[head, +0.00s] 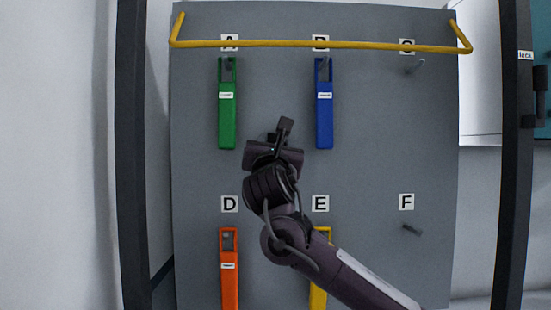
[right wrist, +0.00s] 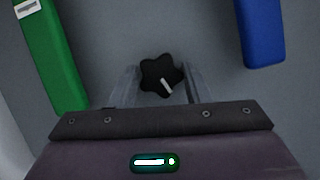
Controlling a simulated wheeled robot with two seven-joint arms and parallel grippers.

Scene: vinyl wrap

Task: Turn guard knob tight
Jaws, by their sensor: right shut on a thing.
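The guard knob (right wrist: 160,73) is a black, star-shaped knob with a white mark pointing to the lower right in the right wrist view. My right gripper (right wrist: 162,84) has one grey finger on each side of it and is shut on it. In the head view my right gripper (head: 283,130) reaches up from the lower right to the grey panel, between the green and blue tools. There the knob cannot be clearly told from the dark gripper. A yellow guard bar (head: 320,44) runs across the top of the panel. My left gripper is not in view.
The grey panel (head: 390,130) carries a green tool (head: 228,125), a blue tool (head: 324,125), an orange tool (head: 229,285) and a yellow tool (head: 318,298), partly behind my arm. The hooks at C (head: 416,66) and F (head: 412,230) are empty. Dark posts stand at both sides.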

